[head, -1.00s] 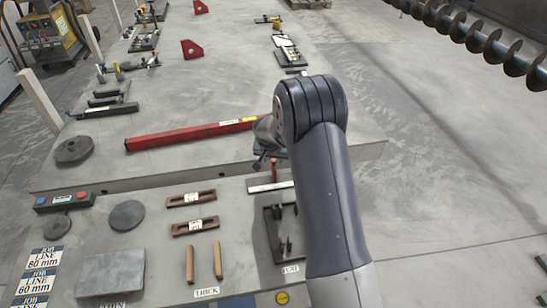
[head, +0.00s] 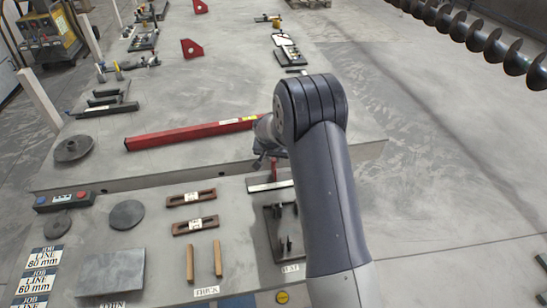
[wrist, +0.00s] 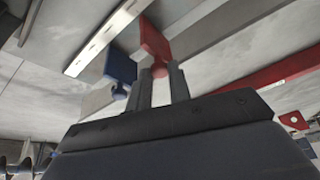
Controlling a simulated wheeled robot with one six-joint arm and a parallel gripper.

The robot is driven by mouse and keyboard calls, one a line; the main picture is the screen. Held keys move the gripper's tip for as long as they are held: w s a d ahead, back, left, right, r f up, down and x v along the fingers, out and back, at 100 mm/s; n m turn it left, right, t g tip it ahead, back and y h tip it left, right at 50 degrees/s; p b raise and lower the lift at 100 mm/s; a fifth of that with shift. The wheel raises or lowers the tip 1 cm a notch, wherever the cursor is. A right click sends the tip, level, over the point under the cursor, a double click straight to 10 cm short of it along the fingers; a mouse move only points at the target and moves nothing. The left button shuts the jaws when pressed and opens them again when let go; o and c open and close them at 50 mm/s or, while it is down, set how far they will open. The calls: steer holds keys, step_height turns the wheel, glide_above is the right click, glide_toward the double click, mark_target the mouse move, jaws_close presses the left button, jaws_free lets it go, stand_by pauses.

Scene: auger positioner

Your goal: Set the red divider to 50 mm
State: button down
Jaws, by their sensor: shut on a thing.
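In the wrist view my gripper (wrist: 162,82) is shut on the small knob of the red divider (wrist: 153,40), a flat red plate. The blue divider (wrist: 121,68), with a similar round knob, stands to its left, apart from the fingers. A long pale strip with dark marks (wrist: 105,38) runs past both dividers; its figures are too small to read. In the head view my arm hides most of the gripper and the dividers. My gripper (head: 268,156) shows only in part there, above a pale bar (head: 268,185).
A long red beam (head: 190,134) lies on the raised table to the left of my gripper. Two brown slotted blocks (head: 194,226), two wooden sticks (head: 217,258) and a dark rack (head: 275,230) lie nearer. Job-line cards (head: 38,282) are at lower left.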

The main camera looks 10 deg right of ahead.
steer(key=a+b, duration=0.2)
steer(key=a, duration=0.3)
steer(key=shift+a+b, duration=0.1)
steer(key=shift+b, duration=0.3)
steer(key=c, duration=1.3)
jaws_free()
steer(key=b+v, duration=0.1)
steer(key=v, duration=0.9)
steer(key=shift+s+r+b, duration=0.15)
steer(key=shift+r+b, duration=0.2)
steer(key=shift+r, duration=0.05)
steer(key=shift+f, duration=0.1)
